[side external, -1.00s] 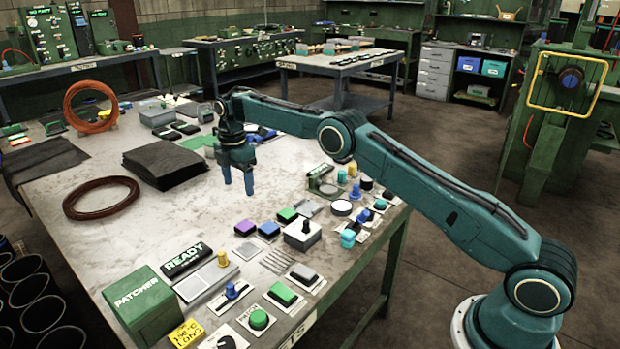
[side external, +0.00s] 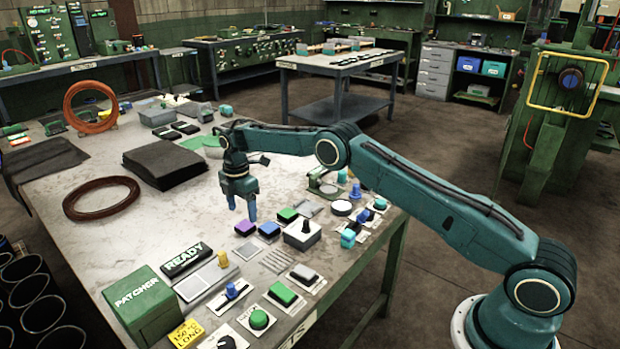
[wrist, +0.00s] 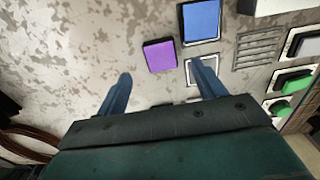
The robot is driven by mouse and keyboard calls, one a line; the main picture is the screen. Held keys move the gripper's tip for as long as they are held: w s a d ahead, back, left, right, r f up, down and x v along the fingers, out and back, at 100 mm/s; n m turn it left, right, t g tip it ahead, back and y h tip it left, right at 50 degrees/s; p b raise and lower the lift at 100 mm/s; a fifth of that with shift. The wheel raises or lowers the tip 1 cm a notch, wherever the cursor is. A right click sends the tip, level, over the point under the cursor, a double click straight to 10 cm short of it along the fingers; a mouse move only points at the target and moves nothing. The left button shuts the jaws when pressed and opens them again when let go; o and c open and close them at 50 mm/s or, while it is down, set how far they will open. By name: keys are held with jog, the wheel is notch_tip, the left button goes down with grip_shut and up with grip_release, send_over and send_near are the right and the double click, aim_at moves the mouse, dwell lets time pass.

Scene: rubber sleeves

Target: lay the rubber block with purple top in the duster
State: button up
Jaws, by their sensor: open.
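The rubber block with purple top (side external: 244,228) sits on the workbench, left of a blue-topped block. The same purple block shows in the wrist view (wrist: 160,55), just ahead of my fingers and between their lines. My gripper (side external: 242,207) is open and empty, pointing down above and slightly behind the purple block. In the wrist view my gripper (wrist: 164,80) has its two blue fingers spread wide, with bare bench between them. I cannot tell which thing is the duster; nothing in view is clearly marked as such.
A blue-topped block (side external: 269,230) and a green-topped block (side external: 287,215) stand close right of the purple one. A white box with a black knob (side external: 302,233) is nearby. A black sheet stack (side external: 165,163) and brown coil (side external: 101,198) lie left. Bare bench (side external: 185,215) is left of the purple block.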

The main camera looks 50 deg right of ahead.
aim_at(245, 225)
jog(key=shift+s+d+f, duration=0.1)
jog(key=shift+f, duration=2.5)
jog(key=c, duration=1.1)
jog(key=shift+c, duration=0.2)
jog(key=shift+r, duration=0.2)
notch_tip(245, 225, up, 20)
jog(key=shift+f, duration=0.25)
jog(key=shift+r, duration=0.1)
jog(key=shift+f+m, duration=0.2)
jog(key=shift+m, duration=0.1)
